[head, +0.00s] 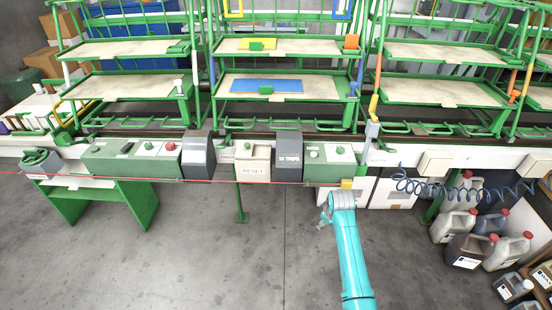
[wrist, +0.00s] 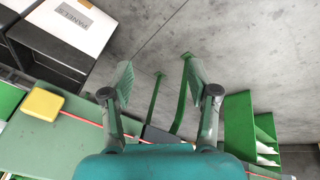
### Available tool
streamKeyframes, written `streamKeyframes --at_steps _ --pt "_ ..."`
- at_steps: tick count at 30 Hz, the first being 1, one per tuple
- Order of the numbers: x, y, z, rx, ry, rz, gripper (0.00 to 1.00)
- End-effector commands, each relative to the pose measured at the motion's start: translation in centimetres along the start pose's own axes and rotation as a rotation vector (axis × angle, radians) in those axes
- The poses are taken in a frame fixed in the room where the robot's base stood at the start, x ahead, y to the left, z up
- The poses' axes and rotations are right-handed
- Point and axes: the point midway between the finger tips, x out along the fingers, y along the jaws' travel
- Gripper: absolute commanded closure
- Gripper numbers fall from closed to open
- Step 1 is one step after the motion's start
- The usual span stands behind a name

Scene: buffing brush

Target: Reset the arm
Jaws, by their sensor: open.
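My gripper (head: 324,214) is at the end of my teal arm, in front of the green and white machine bench in the head view. The wrist view shows its two fingers spread apart (wrist: 159,78), with grey floor and green legs behind the gap. The gripper is open and holds nothing. In the head view its fingertips are small and partly hidden by the wrist. A yellow block (head: 346,184) on the bench edge is just beyond the wrist, and a yellow block also shows at the left of the wrist view (wrist: 43,103).
A green control box (head: 331,171) and a cream box marked RESET (head: 253,163) line the bench. Green shelving with a blue mat (head: 266,86) stands behind. A coiled blue hose (head: 440,188) and several jugs (head: 466,250) are at the right. The floor (head: 220,260) at front left is clear.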

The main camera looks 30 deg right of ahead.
Motion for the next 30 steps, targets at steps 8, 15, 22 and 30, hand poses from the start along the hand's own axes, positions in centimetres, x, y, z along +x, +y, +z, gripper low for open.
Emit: streamKeyframes --at_steps 8,15,22,30 --pt "0.5 -1.3 0.7 0.003 0.013 0.006 0.40" --pt "1.8 -8.2 4.7 0.023 0.107 0.042 0.40" --pt "0.9 -14.9 9.2 0.054 0.225 0.075 0.40" --pt "-2.9 -21.4 14.8 0.092 0.369 0.093 0.40"
